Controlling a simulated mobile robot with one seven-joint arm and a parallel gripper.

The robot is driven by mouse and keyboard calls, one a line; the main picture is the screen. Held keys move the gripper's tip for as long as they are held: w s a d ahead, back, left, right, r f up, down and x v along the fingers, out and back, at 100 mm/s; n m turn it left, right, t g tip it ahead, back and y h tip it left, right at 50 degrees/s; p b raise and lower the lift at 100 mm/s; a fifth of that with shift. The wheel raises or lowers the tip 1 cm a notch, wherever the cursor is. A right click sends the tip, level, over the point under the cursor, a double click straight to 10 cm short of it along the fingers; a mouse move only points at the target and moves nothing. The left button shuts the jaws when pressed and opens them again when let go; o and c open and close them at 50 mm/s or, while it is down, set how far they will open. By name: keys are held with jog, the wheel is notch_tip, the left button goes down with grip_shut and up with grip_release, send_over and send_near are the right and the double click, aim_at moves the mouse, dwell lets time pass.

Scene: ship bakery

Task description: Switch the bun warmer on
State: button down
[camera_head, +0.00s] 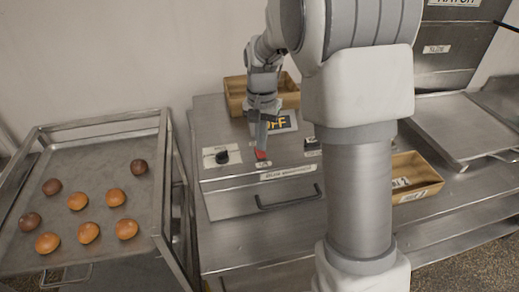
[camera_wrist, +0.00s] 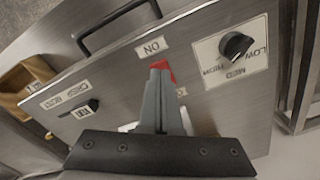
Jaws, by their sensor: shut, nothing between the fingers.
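The bun warmer (camera_head: 225,188) is a steel box with a drawer handle on its front. Its red switch (camera_head: 261,155) sits on the sloped panel, and it also shows in the wrist view (camera_wrist: 164,69), next to an "ON" label (camera_wrist: 150,47). A display (camera_head: 277,123) behind the switch reads "OFF" in orange, partly covered by my arm. My gripper (camera_head: 262,146) is shut and empty, with its fingertips at the red switch. In the wrist view the fingertips overlap the switch's lower part; I cannot tell if they touch it.
A black knob (camera_head: 222,157) is left of the switch, and a black slider (camera_wrist: 93,104) is on its other side. A tray of several buns (camera_head: 100,200) stands at the left. Wooden boxes stand behind the warmer (camera_head: 236,95) and at its right (camera_head: 425,178).

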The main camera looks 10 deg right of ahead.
aim_at(261, 154)
jog(key=shift+f+b, duration=0.7)
jog(key=shift+f, duration=0.3)
dwell(0.6)
notch_tip(261, 154, up, 7)
jog(key=p, duration=0.5)
jog(key=shift+f, duration=0.2)
jog(key=shift+r, duration=0.2)
dwell(0.3)
jog(key=shift+s+r, duration=0.1)
jog(key=shift+r, duration=0.1)
jog(key=s+r+n+t+b, duration=0.2)
jog(key=s+r+n+t, duration=0.1)
jog(key=s+r, duration=0.65)
jog(key=s+f+n+t+b, duration=0.1)
jog(key=s+f+n+t, duration=0.1)
jog(key=s, duration=1.2)
jog(key=shift+s+n+t+b, duration=0.3)
jog(key=shift+s+n, duration=0.05)
jog(key=shift+n, duration=0.15)
